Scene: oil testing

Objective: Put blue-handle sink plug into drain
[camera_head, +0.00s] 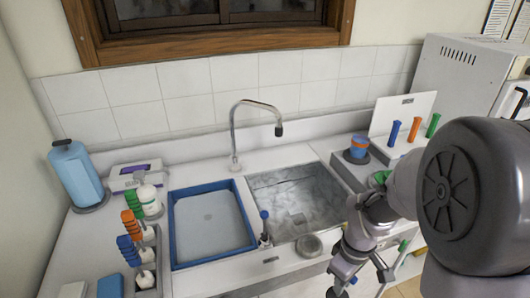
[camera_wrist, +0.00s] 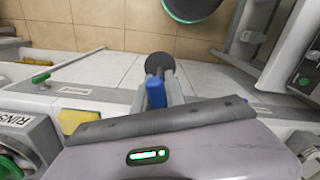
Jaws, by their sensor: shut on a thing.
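My gripper (camera_wrist: 160,92) is shut on the blue-handle sink plug. In the wrist view the plug's blue handle (camera_wrist: 154,90) sits between the fingers, with its dark round disc (camera_wrist: 160,64) beyond them. In the head view my gripper (camera_head: 358,276) is low at the right, in front of the counter and outside the sink; the plug cannot be made out there. The grey sink basin (camera_head: 270,190) is empty of large objects. A small square mark (camera_head: 298,219) on its floor may be the drain.
A blue-rimmed tray (camera_head: 176,232) lies left of the sink. A blue-topped upright tool (camera_head: 264,226) stands between them. The faucet (camera_head: 233,140) rises behind. A round grey disc (camera_head: 309,245) lies at the sink's front edge. Coloured-handle tools (camera_head: 133,235) stand at the left.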

